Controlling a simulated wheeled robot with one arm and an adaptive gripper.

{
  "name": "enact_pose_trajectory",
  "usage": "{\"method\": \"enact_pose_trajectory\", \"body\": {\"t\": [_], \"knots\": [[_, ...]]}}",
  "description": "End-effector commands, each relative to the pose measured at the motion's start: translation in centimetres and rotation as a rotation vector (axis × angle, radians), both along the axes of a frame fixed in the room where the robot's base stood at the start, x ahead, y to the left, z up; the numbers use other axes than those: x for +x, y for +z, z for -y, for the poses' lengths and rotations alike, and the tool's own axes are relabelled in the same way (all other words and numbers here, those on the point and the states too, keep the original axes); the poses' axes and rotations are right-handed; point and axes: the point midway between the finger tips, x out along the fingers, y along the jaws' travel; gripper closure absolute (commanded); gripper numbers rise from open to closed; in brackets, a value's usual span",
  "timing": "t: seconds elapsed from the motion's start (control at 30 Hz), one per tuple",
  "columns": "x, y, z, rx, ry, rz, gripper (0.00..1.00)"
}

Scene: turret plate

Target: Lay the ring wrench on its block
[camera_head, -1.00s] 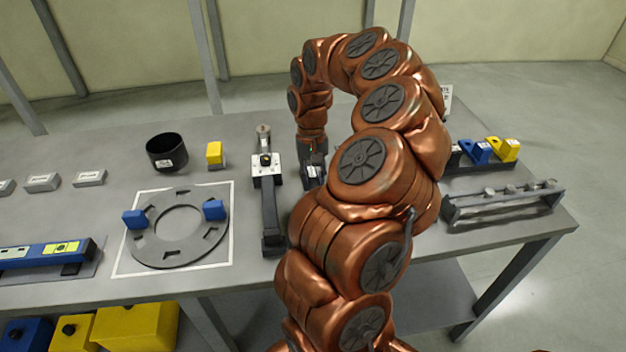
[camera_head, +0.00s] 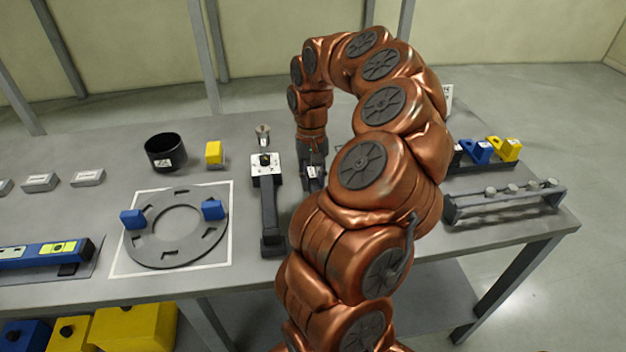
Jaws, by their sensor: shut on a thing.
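My gripper (camera_head: 312,176) is a dark shape at the end of my copper arm, low over the middle of the table. It stands just right of a fixture with a white head (camera_head: 266,170) and a long dark bar (camera_head: 271,217). I cannot make out the ring wrench clearly. I cannot tell which part is its block.
A dark slotted ring plate (camera_head: 153,248) with two blue blocks lies left. Behind it stand a black cup (camera_head: 166,152) and a yellow block (camera_head: 213,152). A grey peg rack (camera_head: 505,208) and blue and yellow blocks (camera_head: 503,150) are right. Free tabletop lies around the cup.

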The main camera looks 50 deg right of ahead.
Motion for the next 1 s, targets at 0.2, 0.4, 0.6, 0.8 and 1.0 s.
{"method": "enact_pose_trajectory", "body": {"t": [0.2, 0.4, 0.6, 0.8, 1.0], "knots": [[0.00, -0.52, 0.04, -0.001, 0.000, 0.000, 1.00], [0.01, -0.88, 0.03, -0.001, 0.000, 0.000, 1.00], [0.02, -0.96, 0.02, -0.001, 0.000, 0.001, 1.00], [0.02, -0.94, 0.02, -0.001, 0.000, 0.001, 1.00], [0.01, -1.00, 0.02, -0.001, 0.000, 0.001, 1.00]]}}
